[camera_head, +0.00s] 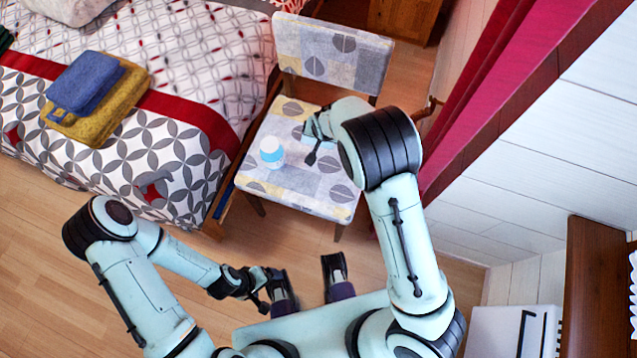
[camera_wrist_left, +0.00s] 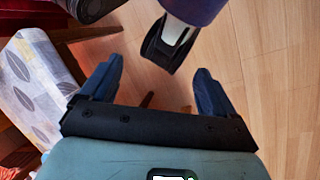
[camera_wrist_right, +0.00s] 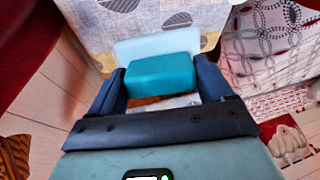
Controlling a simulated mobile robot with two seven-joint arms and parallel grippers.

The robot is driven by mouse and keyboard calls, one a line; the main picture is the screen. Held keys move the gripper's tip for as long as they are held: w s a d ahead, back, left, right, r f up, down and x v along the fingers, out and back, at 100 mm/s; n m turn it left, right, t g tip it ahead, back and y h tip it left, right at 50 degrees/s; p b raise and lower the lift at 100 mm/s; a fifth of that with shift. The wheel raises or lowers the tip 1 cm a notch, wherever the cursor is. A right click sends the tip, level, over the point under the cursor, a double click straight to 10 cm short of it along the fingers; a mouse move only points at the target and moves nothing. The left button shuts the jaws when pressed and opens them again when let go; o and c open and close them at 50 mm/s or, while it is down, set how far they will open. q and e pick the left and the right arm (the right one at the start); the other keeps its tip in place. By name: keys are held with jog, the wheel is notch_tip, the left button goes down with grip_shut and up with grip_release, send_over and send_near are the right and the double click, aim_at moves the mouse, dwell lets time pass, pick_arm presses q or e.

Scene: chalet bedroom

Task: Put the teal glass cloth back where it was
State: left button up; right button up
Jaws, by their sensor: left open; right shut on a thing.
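The teal glass cloth (camera_wrist_right: 162,75) is a folded block between the fingers of my right gripper (camera_wrist_right: 160,80), which is shut on it. A pale blue flat piece (camera_wrist_right: 150,46) shows just beyond the cloth; I cannot tell whether it belongs to it. My left gripper (camera_head: 268,291) is open and empty, low in front of the chair. In the left wrist view its fingers are apart above the wooden floor (camera_wrist_left: 255,110).
A white and light blue jar (camera_head: 272,152) stands on the chair seat, left of my right arm. The bed (camera_head: 190,60) is at left, with folded blue (camera_head: 85,82) and mustard (camera_head: 90,130) cloths on it. A red curtain (camera_head: 470,90) hangs close at right.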

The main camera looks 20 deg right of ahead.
jog(key=s+a+m+g+b, duration=0.1)
jog(key=s+a+g+b, duration=0.1)
jog(key=s+g+b, duration=0.25)
jog(key=shift+g, duration=0.35)
jog(key=f+b, duration=0.3)
jog(key=f, duration=0.6)
jog(key=f+b, duration=0.2)
jog(key=f, duration=0.8)
jog(key=shift+w+d+f+b, duration=0.1)
jog(key=shift+w+d+b, duration=0.1)
jog(key=shift+b, duration=0.2)
pick_arm(q)
jog(key=w+a+f+t+y, duration=0.1)
jog(key=w+a+f+t, duration=0.1)
jog(key=w+f, duration=0.6)
notch_tip(320, 180, down, 4)
jog(key=shift+a+r+n+t, duration=0.1)
jog(key=shift+a+n+t, duration=0.25)
jog(key=shift+a, duration=0.55)
pick_arm(e)
jog(key=o, duration=0.8)
